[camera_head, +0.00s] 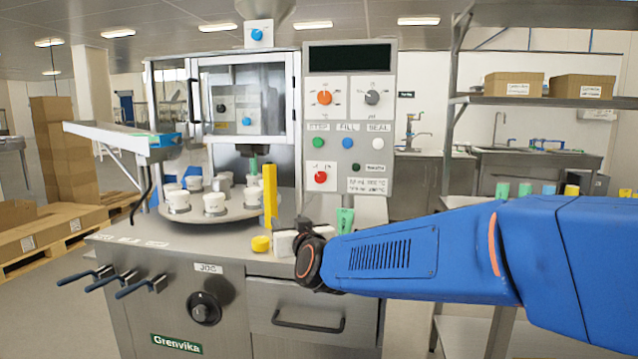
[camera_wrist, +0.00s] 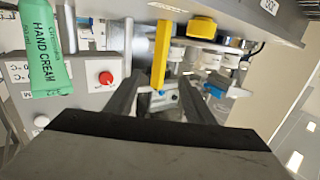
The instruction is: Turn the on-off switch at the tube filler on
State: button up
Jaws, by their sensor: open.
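The tube filler's control panel (camera_head: 349,185) faces me in the head view. It carries an orange rotary knob (camera_head: 324,98), a grey rotary knob (camera_head: 372,97) and a red control (camera_head: 320,177). A green (camera_head: 318,142), a blue (camera_head: 347,142) and a white button (camera_head: 378,143) sit in a row. The labels are too small to tell which control is the on-off switch. A red control also shows at the left in the wrist view (camera_wrist: 106,78). My gripper (camera_wrist: 161,82) is open, its fingers apart around a view of the yellow post; contact cannot be told.
A yellow post (camera_head: 270,192) stands beside the round turntable (camera_head: 178,215) with several white cups. A green hand cream tube (camera_head: 345,220) stands below the panel, close to my arm. A jog knob (camera_head: 204,308) is on the front. Boxes (camera_head: 513,84) sit on a shelf at right.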

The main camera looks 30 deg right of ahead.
jog(key=w+d+r+m+t+h, duration=0.2)
jog(key=w+d+r+m+h, duration=0.1)
jog(key=w+d+r+h, duration=0.15)
jog(key=m+g+h, duration=0.1)
jog(key=m+h, duration=0.2)
jog(key=h, duration=0.4)
send_near(320, 178)
jog(key=x, duration=0.7)
jog(key=shift+w+d+r, duration=0.25)
jog(key=shift+w+d, duration=0.05)
jog(key=shift+w, duration=0.15)
jog(key=c, duration=1)
